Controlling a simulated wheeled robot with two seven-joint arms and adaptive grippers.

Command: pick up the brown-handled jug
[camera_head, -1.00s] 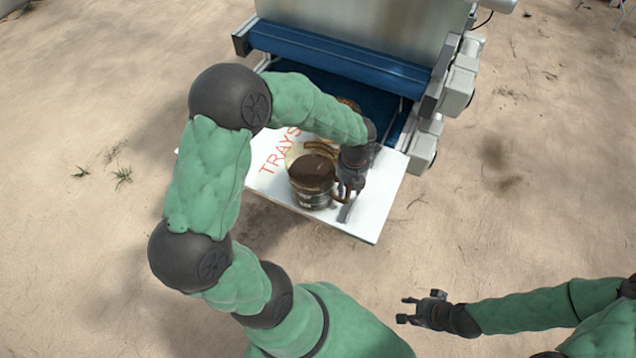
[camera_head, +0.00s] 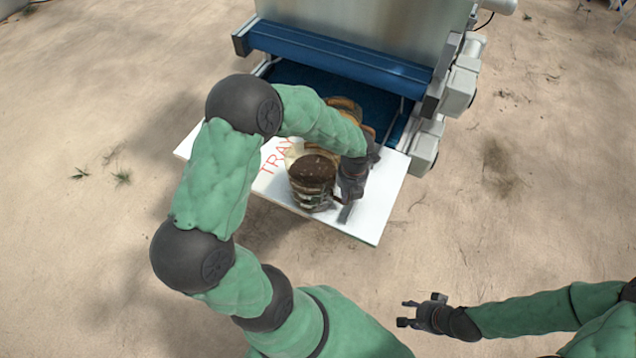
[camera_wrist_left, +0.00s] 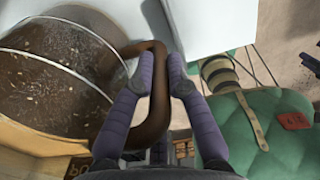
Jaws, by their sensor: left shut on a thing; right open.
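The brown-handled jug (camera_head: 311,187) stands on the white board, filled with dark brown soil-like stuff with pale specks. Its open top and brown body fill the left of the left wrist view (camera_wrist_left: 60,85). My left gripper (camera_head: 347,196) is at the jug's right side. In the left wrist view its two fingers (camera_wrist_left: 165,78) are shut on the brown handle (camera_wrist_left: 150,122), one finger on each side. The handle is hidden by the gripper in the head view. My right gripper (camera_head: 405,313) is open and empty at the lower right, well away from the board.
Another brownish object (camera_head: 345,108) is behind the jug, partly hidden by my left arm. Bare sandy ground lies around.

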